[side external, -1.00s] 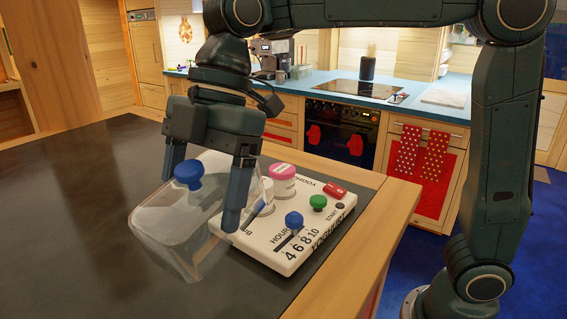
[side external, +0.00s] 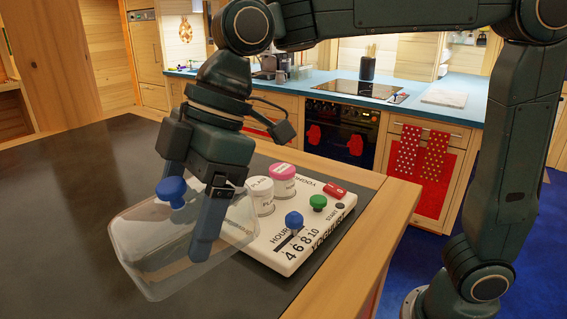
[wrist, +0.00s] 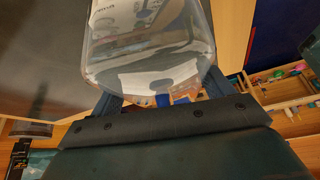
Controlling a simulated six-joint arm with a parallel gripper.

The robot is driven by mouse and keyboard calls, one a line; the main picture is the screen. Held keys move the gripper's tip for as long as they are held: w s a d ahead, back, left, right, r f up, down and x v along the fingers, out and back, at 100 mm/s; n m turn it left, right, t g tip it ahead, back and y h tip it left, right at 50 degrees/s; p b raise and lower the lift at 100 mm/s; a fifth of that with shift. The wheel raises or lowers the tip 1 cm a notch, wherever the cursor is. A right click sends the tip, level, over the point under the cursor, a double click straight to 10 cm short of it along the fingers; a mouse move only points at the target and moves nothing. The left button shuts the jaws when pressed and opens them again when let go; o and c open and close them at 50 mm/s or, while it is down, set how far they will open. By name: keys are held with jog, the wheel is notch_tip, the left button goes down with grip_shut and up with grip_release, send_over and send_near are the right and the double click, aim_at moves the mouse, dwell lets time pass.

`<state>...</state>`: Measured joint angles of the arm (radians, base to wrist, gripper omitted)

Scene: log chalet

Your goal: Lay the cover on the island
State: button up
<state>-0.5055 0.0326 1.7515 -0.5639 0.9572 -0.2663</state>
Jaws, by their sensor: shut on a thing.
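The clear cover (side external: 150,262) with its blue knob (side external: 172,190) is tilted over the island (side external: 60,220), a dark top with a wooden border. It is left of the white yoghurt maker (side external: 285,240). My gripper (side external: 188,222) is shut on the cover, its fingers spread wide apart. In the wrist view the clear cover (wrist: 150,50) lies ahead of the fingers. I cannot tell whether its lower edge touches the island. My gripper hides part of the cover.
Two jars, one with a white lid (side external: 261,196) and one with a pink lid (side external: 283,182), stand in the yoghurt maker, near the island's wooden edge (side external: 385,225). The dark top is clear on the left. A blue counter with a stove (side external: 345,132) is behind.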

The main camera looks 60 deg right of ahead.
jog(key=m, duration=0.1)
jog(key=a+f+m+t, duration=0.1)
jog(key=m, duration=0.1)
jog(key=shift+w+d+f+m+t+h, duration=0.15)
jog(key=shift+d+f+m+t+h, duration=0.35)
jog(key=shift+m, duration=0.75)
jog(key=shift+w+d+m+t+h, duration=0.15)
jog(key=shift+d+m+t+h, duration=0.15)
jog(key=shift+d+m+t, duration=0.8)
jog(key=shift+w+d+f+m+t+h, duration=0.15)
jog(key=shift+d+f+m+t+h, duration=0.2)
jog(key=shift+m, duration=1.1)
jog(key=shift+f, duration=3.3)
jog(key=shift+f, duration=0.6)
jog(key=o, duration=1.1)
